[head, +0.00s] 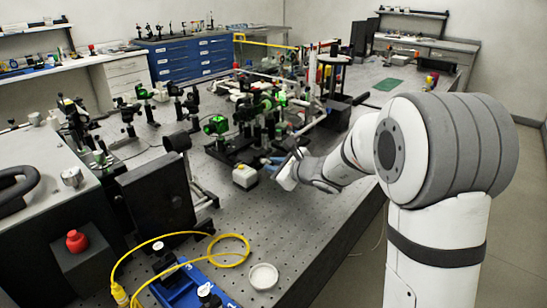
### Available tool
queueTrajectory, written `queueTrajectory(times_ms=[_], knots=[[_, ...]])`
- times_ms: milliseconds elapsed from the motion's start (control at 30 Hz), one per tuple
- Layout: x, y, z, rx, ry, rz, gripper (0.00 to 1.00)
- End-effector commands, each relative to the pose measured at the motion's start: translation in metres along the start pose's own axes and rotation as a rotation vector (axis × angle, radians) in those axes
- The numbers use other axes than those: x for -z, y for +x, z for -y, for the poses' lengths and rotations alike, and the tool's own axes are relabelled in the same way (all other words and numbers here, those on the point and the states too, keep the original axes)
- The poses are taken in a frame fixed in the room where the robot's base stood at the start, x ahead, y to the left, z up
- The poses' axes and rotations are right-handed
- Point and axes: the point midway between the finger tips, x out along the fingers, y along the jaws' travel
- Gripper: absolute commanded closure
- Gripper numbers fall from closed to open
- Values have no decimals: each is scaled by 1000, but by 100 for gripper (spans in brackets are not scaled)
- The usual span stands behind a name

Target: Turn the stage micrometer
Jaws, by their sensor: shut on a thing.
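My gripper (270,161) is in the middle of the head view, reaching left from my white arm over the optical bench. Its fingers are at the near right side of a dark stage assembly (236,150) with several green-lit optic mounts. It is shut on a small part there, which I take to be the stage micrometer. The micrometer itself is too small and too covered by the fingers to make out.
The perforated bench top (330,215) is clear in front of my arm. A yellow cable (215,262) coils at the near edge by a blue tray (190,285) and a round white dish (263,276). A black panel (155,205) stands left. Posts and mounts crowd the back.

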Motion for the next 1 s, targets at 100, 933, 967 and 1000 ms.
queueTrajectory(times_ms=[100,933,967,1000], knots=[[-3,-1,4,-18,52,1,100],[-1,0,3,-45,119,3,71],[-1,0,3,-46,119,3,68],[-1,0,3,-46,119,2,65]])
